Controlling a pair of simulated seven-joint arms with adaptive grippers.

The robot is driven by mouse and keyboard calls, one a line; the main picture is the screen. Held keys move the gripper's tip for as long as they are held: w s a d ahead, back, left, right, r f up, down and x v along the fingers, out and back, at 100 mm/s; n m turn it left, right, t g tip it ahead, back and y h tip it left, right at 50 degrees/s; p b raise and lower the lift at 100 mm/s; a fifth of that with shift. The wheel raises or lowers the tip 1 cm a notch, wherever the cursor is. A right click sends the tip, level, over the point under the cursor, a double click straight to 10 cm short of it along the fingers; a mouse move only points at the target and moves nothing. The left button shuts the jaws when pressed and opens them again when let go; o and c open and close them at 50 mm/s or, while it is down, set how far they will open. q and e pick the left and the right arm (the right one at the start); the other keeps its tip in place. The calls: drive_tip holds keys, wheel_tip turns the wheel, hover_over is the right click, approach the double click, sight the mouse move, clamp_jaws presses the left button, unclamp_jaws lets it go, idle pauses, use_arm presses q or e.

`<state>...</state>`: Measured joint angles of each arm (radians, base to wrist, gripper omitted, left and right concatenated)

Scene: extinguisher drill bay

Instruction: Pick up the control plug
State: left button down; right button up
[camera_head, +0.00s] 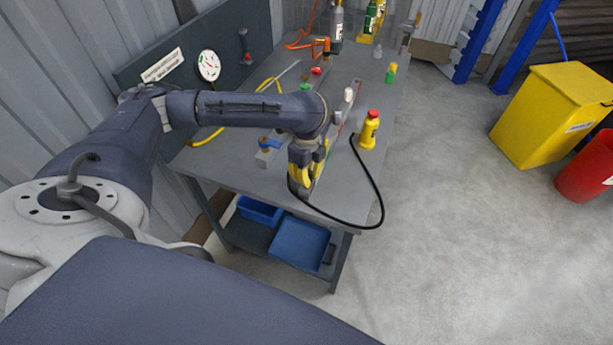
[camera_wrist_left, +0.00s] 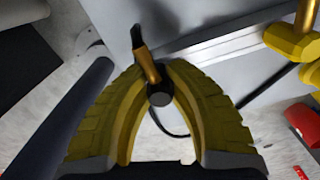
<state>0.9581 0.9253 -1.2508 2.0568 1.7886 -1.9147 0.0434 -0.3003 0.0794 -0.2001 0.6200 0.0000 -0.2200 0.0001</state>
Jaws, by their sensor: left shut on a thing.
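My left gripper (camera_head: 304,180) is at the near end of the workbench. In the left wrist view its yellow fingers (camera_wrist_left: 161,95) are shut on the control plug (camera_wrist_left: 150,66), a small piece with a brass-coloured stem and dark ends. The fingers cover its sides. In the head view the plug is hidden by the gripper. A black cable (camera_head: 383,207) loops from beside the yellow bottle, over the bench edge and back to the gripper. My right gripper does not show.
A yellow bottle with a red cap (camera_head: 369,130) stands right of the gripper. The grey workbench (camera_head: 226,153) holds a valve with a blue handle (camera_head: 269,141) and several small fittings. Blue trays (camera_head: 300,244) sit on the lower shelf. A yellow bin (camera_head: 550,115) stands at right; floor between is clear.

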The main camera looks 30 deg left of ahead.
use_arm(q)
wheel_tip(320, 180, up, 20)
drive_tip(key=shift+f, duration=0.25)
idle(0.5)
idle(0.4)
